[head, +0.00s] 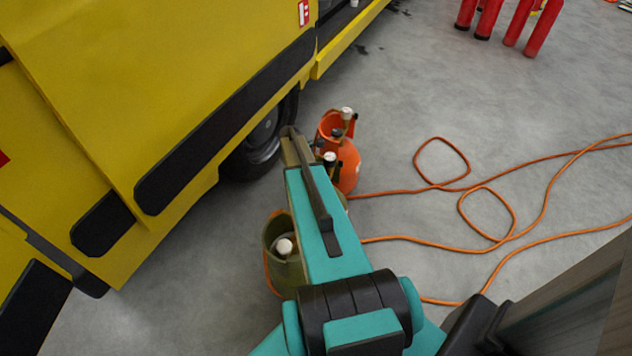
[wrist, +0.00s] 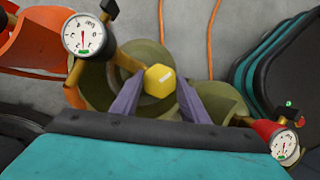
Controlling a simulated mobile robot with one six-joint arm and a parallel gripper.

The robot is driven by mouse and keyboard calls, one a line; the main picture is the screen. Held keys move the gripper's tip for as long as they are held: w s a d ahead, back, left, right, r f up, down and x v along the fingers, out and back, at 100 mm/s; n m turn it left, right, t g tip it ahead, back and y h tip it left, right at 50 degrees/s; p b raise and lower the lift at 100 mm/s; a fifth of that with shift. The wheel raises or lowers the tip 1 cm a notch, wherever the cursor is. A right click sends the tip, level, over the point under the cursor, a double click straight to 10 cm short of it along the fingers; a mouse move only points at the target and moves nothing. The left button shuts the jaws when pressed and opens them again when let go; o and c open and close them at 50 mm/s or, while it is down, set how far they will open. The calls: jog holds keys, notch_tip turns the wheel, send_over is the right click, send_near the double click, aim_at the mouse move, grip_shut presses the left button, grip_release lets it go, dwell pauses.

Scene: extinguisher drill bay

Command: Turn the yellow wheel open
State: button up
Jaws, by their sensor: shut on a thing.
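The yellow wheel (wrist: 159,82) shows in the middle of the wrist view as a small faceted knob with a pale mark on its face. It sits in front of an olive-green cylinder (wrist: 150,52). My gripper (wrist: 160,88) has its two purple fingers on either side of the wheel, shut on it. In the head view my teal arm hides the wheel and the fingers. A white dial gauge (wrist: 83,34) is at upper left of the wrist view, and a second gauge (wrist: 285,145) with a red body is at lower right.
Orange cylinders (head: 347,165) and an olive cylinder (head: 285,265) stand beside my arm. A yellow vehicle (head: 130,90) fills the left. Orange hoses (head: 505,238) loop over the grey floor on the right. Red cylinders (head: 545,25) stand at the far right.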

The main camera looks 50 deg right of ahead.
jog(key=shift+w+d+r, duration=0.1)
jog(key=shift+d, duration=0.15)
jog(key=o, duration=1.1)
jog(key=shift+a, duration=0.1)
jog(key=shift+b+v, duration=0.6)
jog(key=shift+v, duration=6.2)
jog(key=shift+a, duration=0.2)
jog(key=shift+a, duration=0.1)
